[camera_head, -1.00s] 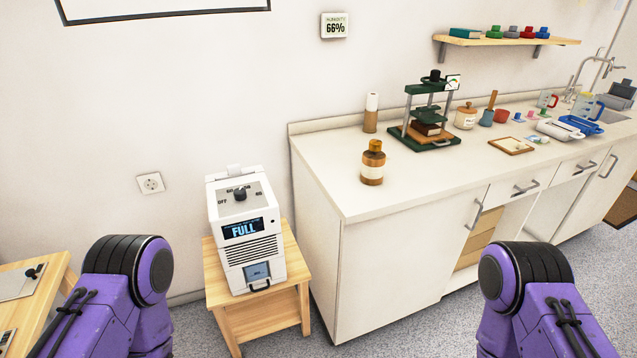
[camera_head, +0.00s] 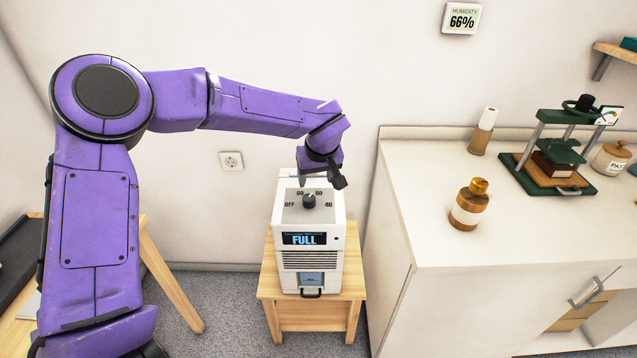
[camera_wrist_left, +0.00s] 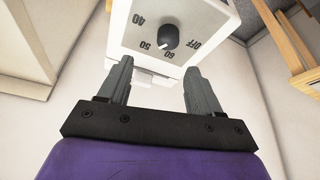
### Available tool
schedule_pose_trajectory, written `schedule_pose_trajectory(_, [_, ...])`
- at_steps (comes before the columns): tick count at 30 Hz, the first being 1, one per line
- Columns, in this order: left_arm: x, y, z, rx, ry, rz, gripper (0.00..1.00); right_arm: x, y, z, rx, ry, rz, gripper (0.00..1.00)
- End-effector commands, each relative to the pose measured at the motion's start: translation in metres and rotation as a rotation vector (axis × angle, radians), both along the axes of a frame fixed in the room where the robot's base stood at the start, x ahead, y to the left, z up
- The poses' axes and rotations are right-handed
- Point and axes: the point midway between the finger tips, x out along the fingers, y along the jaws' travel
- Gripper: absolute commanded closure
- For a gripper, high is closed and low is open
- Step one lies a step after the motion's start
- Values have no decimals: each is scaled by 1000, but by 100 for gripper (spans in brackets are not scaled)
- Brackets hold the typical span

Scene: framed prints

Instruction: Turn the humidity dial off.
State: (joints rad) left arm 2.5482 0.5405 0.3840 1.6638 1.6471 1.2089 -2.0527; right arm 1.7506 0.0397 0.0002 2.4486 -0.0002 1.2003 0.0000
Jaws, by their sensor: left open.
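The humidity dial (camera_head: 309,201) is a small dark knob on the sloped top panel of a white dehumidifier (camera_head: 309,262). Marks OFF, 60, 50 and 40 ring the knob; OFF is on the left in the head view. The unit's display (camera_head: 308,239) reads FULL. My left gripper (camera_head: 322,184) hangs just above and behind the dial. In the left wrist view the open, empty fingers (camera_wrist_left: 158,85) point toward the panel, with the dial (camera_wrist_left: 167,37) beyond the tips and apart from them. My right gripper is out of view.
The dehumidifier stands on a wooden stool (camera_head: 268,286). A white counter (camera_head: 440,230) to its right holds a brown bottle (camera_head: 469,204) and a green press (camera_head: 556,150). A wall display (camera_head: 461,18) reads 66%. A wall socket (camera_head: 231,161) is at left.

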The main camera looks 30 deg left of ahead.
Motion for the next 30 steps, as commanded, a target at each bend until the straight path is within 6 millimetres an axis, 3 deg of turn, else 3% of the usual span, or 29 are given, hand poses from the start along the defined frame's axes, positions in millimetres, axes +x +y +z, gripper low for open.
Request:
schedule_pose_trajectory(13, [15,35,-84,3,6,18,36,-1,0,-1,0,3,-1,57])
schedule_pose_trajectory(24, [19,37,-95,3,4,15,36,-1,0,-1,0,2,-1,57])
schedule_pose_trajectory(25, [19,37,-95,3,4,15,39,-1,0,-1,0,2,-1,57])
schedule_pose_trajectory(30, [19,37,-95,3,4,14,91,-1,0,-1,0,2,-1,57])
